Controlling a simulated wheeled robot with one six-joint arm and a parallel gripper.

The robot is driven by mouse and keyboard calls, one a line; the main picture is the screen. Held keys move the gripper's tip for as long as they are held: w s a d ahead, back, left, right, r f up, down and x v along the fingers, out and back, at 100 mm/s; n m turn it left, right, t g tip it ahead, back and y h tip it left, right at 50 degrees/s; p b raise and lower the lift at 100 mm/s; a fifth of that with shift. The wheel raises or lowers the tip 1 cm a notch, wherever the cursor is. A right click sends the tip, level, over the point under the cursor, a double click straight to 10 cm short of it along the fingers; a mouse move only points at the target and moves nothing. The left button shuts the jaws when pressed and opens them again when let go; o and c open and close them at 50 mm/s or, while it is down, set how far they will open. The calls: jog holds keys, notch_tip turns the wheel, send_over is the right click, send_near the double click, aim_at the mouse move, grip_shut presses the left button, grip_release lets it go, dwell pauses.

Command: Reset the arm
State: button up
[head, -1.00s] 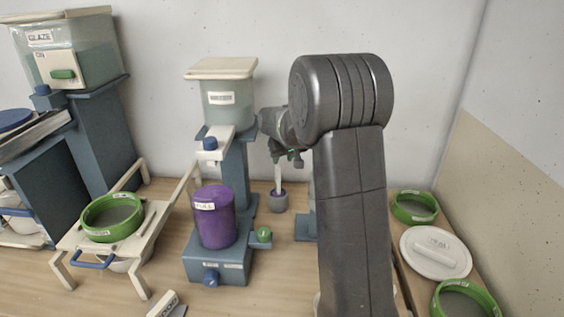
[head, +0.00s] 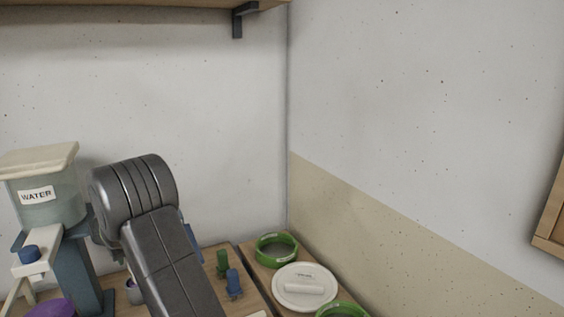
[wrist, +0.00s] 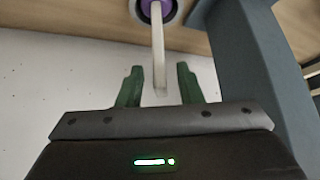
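My gripper (wrist: 160,88) shows in the wrist view with its two green fingers spread apart. A pale upright stick (wrist: 158,45) lies in line with the gap between them, with clear space on both sides, so nothing is gripped. The stick stands in a round grey pot with purple in it (wrist: 172,8). In the head view my dark arm rises at the lower left and hides my gripper. The pot (head: 133,291) shows only partly beside the arm there.
The WATER tank (head: 48,198) on its blue stand is left of my arm. A purple container (head: 50,309) is cut off at the bottom. A shelf (head: 130,8) hangs above.

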jog(key=x, duration=0.4)
jog(key=shift+s+d+f, duration=0.1)
jog(key=shift+s, duration=0.05)
jog(key=shift+r, duration=1.25)
